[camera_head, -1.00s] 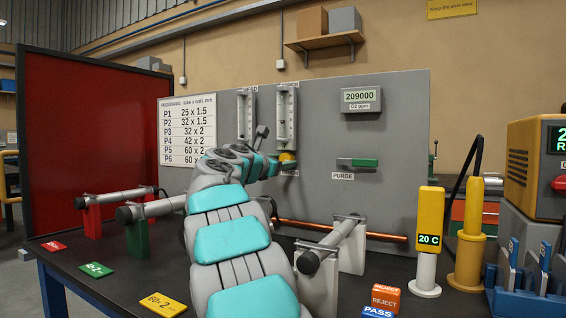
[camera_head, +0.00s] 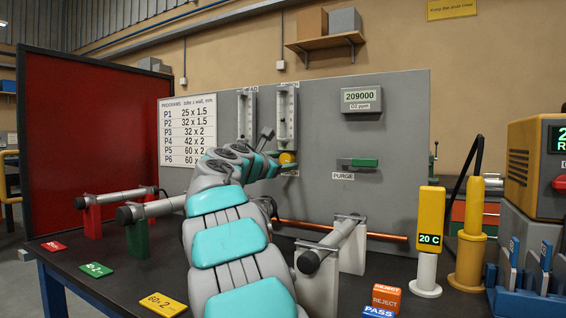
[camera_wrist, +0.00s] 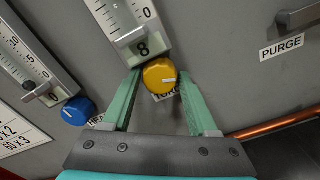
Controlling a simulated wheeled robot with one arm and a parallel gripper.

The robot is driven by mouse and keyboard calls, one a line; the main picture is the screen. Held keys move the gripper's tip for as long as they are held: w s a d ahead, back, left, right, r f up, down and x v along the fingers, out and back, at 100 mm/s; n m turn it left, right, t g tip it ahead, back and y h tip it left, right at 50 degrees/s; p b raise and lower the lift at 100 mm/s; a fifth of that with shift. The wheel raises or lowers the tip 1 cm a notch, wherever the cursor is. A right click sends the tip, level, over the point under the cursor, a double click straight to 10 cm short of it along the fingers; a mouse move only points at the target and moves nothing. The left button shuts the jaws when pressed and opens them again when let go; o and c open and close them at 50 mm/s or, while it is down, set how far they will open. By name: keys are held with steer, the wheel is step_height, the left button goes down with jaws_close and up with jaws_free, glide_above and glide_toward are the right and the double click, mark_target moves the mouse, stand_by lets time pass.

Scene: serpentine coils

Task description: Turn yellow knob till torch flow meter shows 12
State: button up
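The yellow knob (camera_wrist: 159,74) sits below the torch flow meter (camera_wrist: 127,22) on the grey panel. A white mark on it points right in the wrist view. In the head view the knob (camera_head: 288,158) shows just beyond my gripper, below the right-hand meter tube (camera_head: 286,112). The label under the knob is partly hidden.
A second meter (camera_wrist: 38,72) with a blue knob (camera_wrist: 78,111) stands to the left. The purge lever (camera_head: 364,162) is to the right on the panel. A copper tube (camera_head: 385,237) runs low along the panel, with clamped pipes near my arm.

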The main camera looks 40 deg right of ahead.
steer(key=shift+o, duration=1.4)
steer(key=shift+a, duration=0.1)
steer(key=shift+b+v, duration=0.4)
steer(key=shift+v, duration=3.4)
